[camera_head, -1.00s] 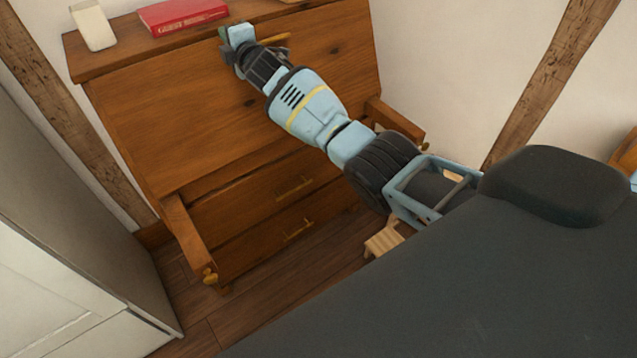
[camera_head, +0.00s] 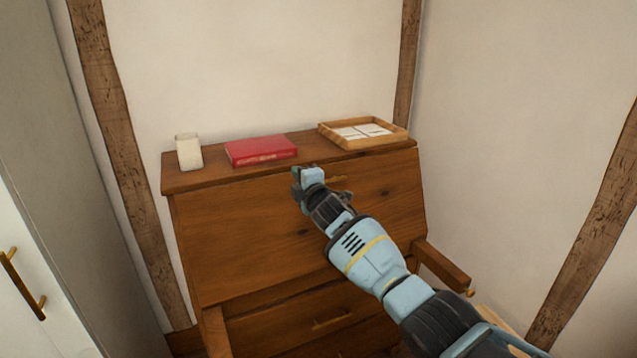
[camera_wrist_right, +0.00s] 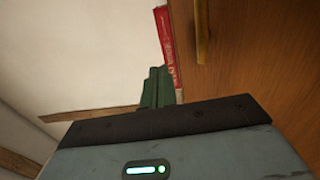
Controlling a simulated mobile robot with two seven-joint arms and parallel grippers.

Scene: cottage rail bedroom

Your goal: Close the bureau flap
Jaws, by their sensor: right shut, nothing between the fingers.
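The wooden bureau (camera_head: 184,184) stands against the wall. Its flap (camera_head: 240,240) is up, lying as a slanted front face below the top, with a brass handle (camera_head: 335,180) near its upper edge. My right gripper (camera_head: 298,180) is shut and empty at the upper part of the flap, left of the handle. Whether it touches the flap I cannot tell. In the right wrist view, the gripper fingers (camera_wrist_right: 157,88) show beside the flap (camera_wrist_right: 250,60) and its handle (camera_wrist_right: 203,35). My left gripper is not in view.
A white cup or candle (camera_head: 189,152), a red book (camera_head: 261,150) and a wooden tray (camera_head: 362,133) with papers sit on the bureau top. Pull-out supports (camera_head: 442,267) stick out below the flap. A white wardrobe (camera_head: 35,270) stands at left.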

